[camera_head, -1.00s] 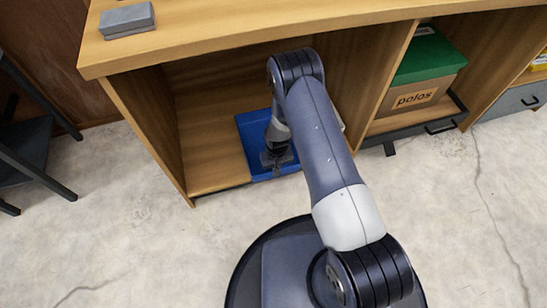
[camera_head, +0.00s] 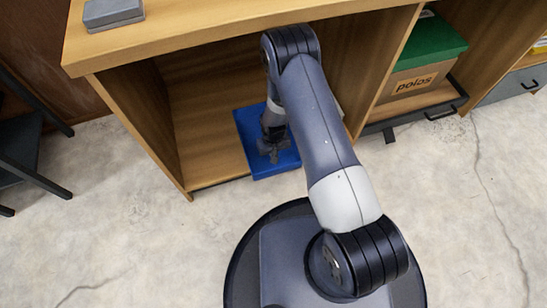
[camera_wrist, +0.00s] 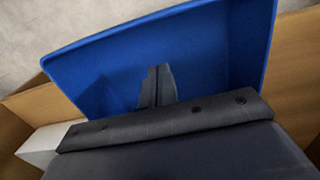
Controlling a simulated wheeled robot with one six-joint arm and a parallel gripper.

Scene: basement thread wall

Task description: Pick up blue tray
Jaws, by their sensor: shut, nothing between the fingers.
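The blue tray (camera_head: 255,130) sits on the floor board of the open left compartment of the wooden unit, with its near end at the front edge. My gripper (camera_head: 273,153) is over the tray, pointing down, and my arm hides part of the tray's right side. In the wrist view the blue tray (camera_wrist: 215,50) fills most of the picture, with its raised rim at the right and top. My gripper's fingers (camera_wrist: 158,75) are shut and empty in front of the tray's inside; I cannot tell whether they touch it.
The compartment's wooden left wall (camera_head: 140,125) and the top board (camera_head: 210,30) close in around my arm. A grey box (camera_head: 113,13) lies on top. A cardboard box with a green lid (camera_head: 425,65) is in the right compartment. A dark chair (camera_head: 30,150) stands left. Concrete floor is clear in front.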

